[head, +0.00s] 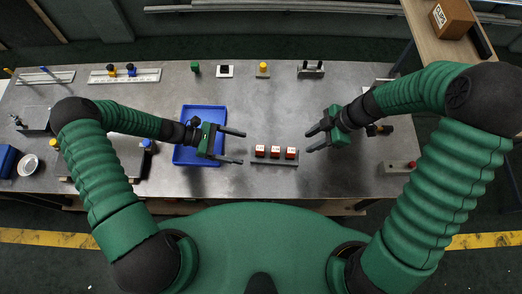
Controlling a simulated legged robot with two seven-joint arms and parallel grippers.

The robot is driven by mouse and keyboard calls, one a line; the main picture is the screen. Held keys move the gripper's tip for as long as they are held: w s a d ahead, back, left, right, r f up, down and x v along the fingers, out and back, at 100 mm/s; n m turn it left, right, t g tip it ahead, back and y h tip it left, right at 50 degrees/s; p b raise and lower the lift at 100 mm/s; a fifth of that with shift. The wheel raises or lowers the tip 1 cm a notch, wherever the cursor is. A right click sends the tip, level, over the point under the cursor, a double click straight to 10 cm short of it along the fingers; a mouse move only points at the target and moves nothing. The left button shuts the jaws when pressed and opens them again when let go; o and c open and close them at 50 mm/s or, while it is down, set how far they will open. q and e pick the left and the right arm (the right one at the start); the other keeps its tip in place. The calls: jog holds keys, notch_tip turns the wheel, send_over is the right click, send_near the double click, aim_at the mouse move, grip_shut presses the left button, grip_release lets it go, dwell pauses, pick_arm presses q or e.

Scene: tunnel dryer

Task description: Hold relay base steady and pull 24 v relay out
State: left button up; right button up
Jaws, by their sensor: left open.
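A grey relay base (274,164) lies on the metal table near its front edge, in the middle of the head view. Three red relays with white tops sit on it in a row: a left one (260,151), a middle one (275,152) and a right one (291,153). I cannot read which is the 24 V one. My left gripper (242,148) is open and empty, just left of the base, its fingers pointing right. My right gripper (309,141) is open and empty, to the right of and slightly behind the base, fingers pointing left.
A blue tray (184,156) lies under my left gripper and wrist. Along the back stand a green block (195,67), a yellow-topped part (263,69) and other small fixtures. The table behind the base is clear.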

pick_arm(q)
jog(key=x, duration=1)
jog(key=shift+a, duration=0.2)
jog(key=shift+c, duration=0.9)
jog(key=shift+a, duration=0.15)
jog(key=c, duration=1.4)
jog(key=shift+c, duration=0.5)
pick_arm(e)
jog(key=shift+o, duration=1.4)
jog(key=shift+s+a, duration=0.1)
jog(key=shift+a, duration=0.05)
pick_arm(q)
jog(key=shift+d, duration=0.2)
jog(key=shift+s+a, duration=0.1)
jog(key=shift+a, duration=0.15)
pick_arm(e)
notch_tip(320, 180, up, 3)
jog(key=h, duration=0.6)
send_over(292, 150)
pick_arm(q)
jog(key=shift+d, duration=0.15)
pick_arm(e)
jog(key=shift+m, duration=0.4)
notch_tip(292, 150, down, 11)
jog(key=shift+r, duration=0.1)
jog(key=shift+f, duration=0.35)
grip_shut()
